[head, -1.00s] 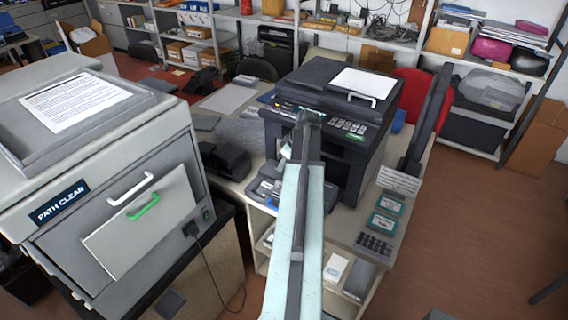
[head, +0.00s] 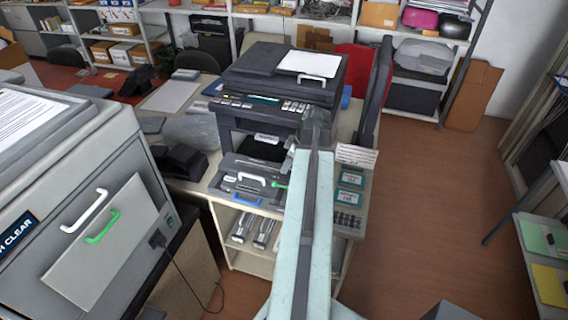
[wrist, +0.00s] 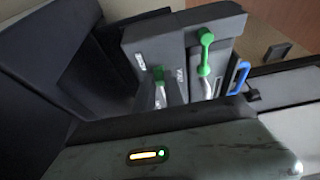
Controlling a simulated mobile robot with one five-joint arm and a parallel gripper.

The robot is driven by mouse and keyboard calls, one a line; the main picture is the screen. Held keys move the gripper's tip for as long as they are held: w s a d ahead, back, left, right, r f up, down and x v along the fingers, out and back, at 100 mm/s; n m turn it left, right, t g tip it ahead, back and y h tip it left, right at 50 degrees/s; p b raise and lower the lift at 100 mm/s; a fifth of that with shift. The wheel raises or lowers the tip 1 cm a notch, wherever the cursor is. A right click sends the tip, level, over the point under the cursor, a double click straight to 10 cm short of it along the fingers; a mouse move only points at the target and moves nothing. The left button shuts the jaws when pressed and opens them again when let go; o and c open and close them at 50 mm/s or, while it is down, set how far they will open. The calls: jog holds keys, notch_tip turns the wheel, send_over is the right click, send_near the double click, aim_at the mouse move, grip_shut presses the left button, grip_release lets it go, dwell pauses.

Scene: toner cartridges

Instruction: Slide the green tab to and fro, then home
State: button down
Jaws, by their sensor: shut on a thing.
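The black printer (head: 268,85) stands on the bench, with an open grey tray (head: 238,180) at its front. The green tab (head: 280,186) shows small at the tray's right, beside my arm. In the wrist view, one green piece (wrist: 205,50) has a round head and a stem in front of a grey panel, and a smaller green piece (wrist: 158,75) is to its left. My gripper's dark housing (wrist: 165,152) fills the bottom of the wrist view, below both green pieces. Its fingertips are hidden, so the contact itself does not show.
A white handle (head: 252,178) and a blue handle (head: 246,201) are on the tray; the blue one also shows in the wrist view (wrist: 240,75). A grey cabinet (head: 135,160) with white and green handles stands left. Teal boxes (head: 350,180) lie right of my arm. Open floor lies right.

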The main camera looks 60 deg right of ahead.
jog(key=shift+s, duration=0.2)
jog(key=c, duration=1.4)
grip_release()
jog(key=shift+w, duration=0.15)
jog(key=p+v, duration=0.7)
jog(key=shift+r, duration=0.3)
